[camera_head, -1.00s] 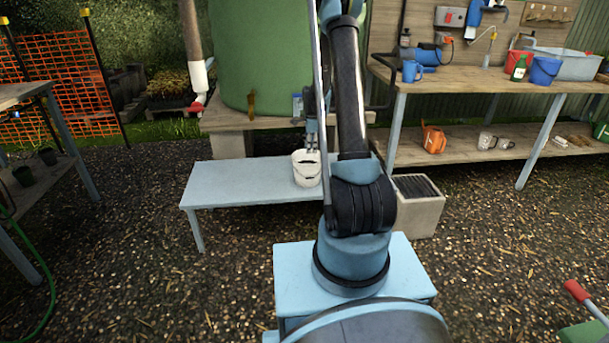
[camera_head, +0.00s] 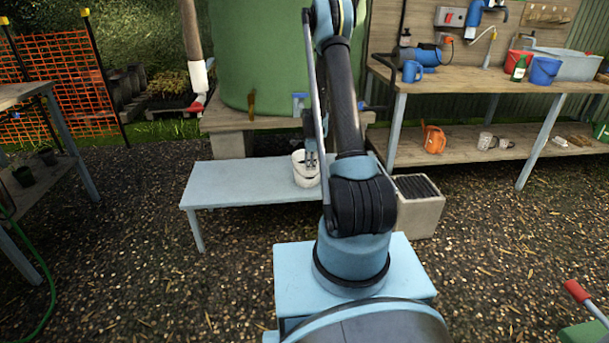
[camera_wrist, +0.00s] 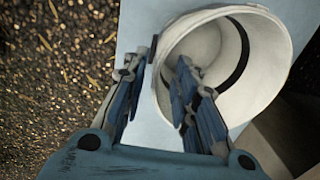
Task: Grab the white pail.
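Whether either finger touches the wall cannot be told. In the head view my gripper (camera_head: 311,160) overlaps the pail.
A large green tank (camera_head: 255,60) stands on a wooden platform behind the bench. A workbench (camera_head: 480,83) at the right holds a blue mug, red and blue buckets and a green bottle. Gravel at the front left is open.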

